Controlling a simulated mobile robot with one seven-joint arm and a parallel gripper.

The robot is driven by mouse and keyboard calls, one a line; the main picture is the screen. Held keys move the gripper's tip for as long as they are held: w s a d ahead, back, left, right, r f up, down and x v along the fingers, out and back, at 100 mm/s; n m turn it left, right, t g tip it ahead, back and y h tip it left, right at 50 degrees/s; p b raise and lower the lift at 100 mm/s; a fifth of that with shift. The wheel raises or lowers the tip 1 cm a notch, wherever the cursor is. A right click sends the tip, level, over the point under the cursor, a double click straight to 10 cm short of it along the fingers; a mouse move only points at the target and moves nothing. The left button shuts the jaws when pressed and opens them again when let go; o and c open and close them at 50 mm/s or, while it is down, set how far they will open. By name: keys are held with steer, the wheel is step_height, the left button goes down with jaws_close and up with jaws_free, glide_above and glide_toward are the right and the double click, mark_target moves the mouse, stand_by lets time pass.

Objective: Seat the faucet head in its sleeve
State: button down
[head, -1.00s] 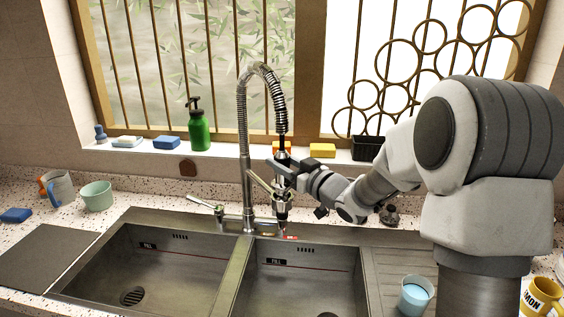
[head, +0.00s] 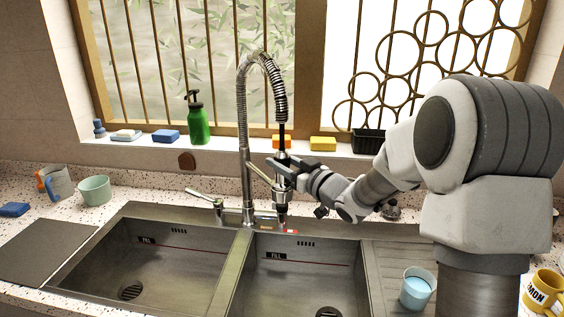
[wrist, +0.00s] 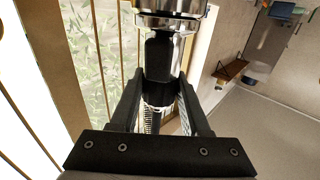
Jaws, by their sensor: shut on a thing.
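The faucet head, black and chrome, hangs upright below the spring hose (head: 279,95) in the head view. Its chrome lower part (head: 282,197) is beside the tall faucet column (head: 244,150). A slanted holder arm (head: 261,176) reaches from the column toward the head; I cannot tell whether the head is inside the sleeve at its end. My gripper (head: 280,166) is shut on the faucet head from the right. In the wrist view, the black grip (wrist: 159,72) is between my two fingers, with a chrome ring (wrist: 170,17) beyond; the sleeve cannot be made out there.
Two sink basins (head: 150,262) lie below, with a faucet lever (head: 205,197) left of the column. A green soap bottle (head: 197,122) and sponges (head: 323,143) line the sill behind. A light cup (head: 415,290) stands on the drainboard at right.

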stand_by(0.3)
jaws_free()
stand_by(0.4)
stand_by(0.3)
steer(key=b+v, duration=0.1)
steer(key=v, duration=1.6)
steer(key=shift+s, duration=0.2)
steer(key=shift+w+d+r, duration=0.1)
